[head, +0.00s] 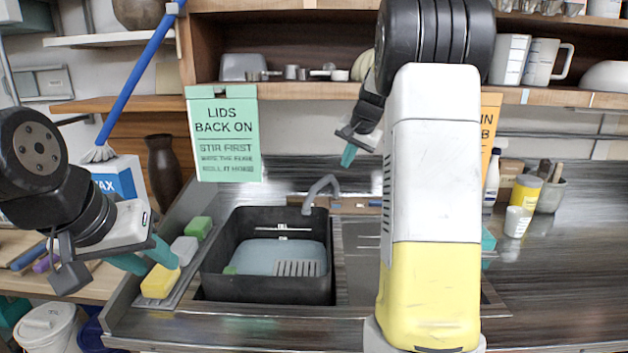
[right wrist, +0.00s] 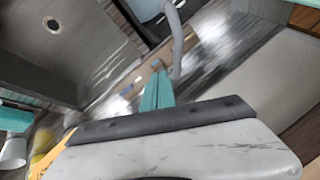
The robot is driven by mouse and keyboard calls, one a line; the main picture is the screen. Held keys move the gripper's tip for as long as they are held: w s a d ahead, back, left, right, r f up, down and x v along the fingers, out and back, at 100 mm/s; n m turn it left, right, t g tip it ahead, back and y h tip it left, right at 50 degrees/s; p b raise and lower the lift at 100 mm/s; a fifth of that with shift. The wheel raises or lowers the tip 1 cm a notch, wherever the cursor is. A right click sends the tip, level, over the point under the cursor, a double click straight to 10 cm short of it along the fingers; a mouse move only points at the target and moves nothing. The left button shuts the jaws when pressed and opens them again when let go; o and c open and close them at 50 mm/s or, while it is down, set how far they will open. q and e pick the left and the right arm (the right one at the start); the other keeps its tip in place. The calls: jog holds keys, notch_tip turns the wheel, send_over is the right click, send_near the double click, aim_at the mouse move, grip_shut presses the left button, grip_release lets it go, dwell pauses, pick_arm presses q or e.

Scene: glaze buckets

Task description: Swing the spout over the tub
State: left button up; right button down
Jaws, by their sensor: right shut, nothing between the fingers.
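The grey curved spout (head: 321,186) stands at the back of the sink. Its free end hangs by the back right corner of the black tub (head: 212,270); whether it is inside the rim I cannot tell. It also shows in the right wrist view (right wrist: 177,40), just beyond my right fingertips. My right gripper (head: 348,156) is shut and empty, its teal fingers above and slightly right of the spout, apart from it in the head view. The right wrist view shows the shut fingers (right wrist: 157,92). My left gripper (head: 146,258) is open and empty, left of the tub near the sponges.
Yellow, grey and green blocks (head: 160,281) line the ledge left of the tub. A bare basin (right wrist: 75,45) with a drain lies beside the tub. A green sign (head: 223,135) hangs behind. A yellow jar (head: 525,193) and cups stand at right.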

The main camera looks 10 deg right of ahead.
aim_at(320, 183)
jog(key=x, duration=0.4)
jog(key=a+x, duration=0.1)
jog(key=x, duration=0.3)
jog(key=w+a+r+x, duration=0.1)
jog(key=x, duration=0.3)
jog(key=shift+a, duration=0.25)
jog(key=shift+w+a+f, duration=0.1)
jog(key=shift+w+a, duration=0.5)
jog(key=shift+a, duration=0.3)
jog(key=shift+d, duration=0.1)
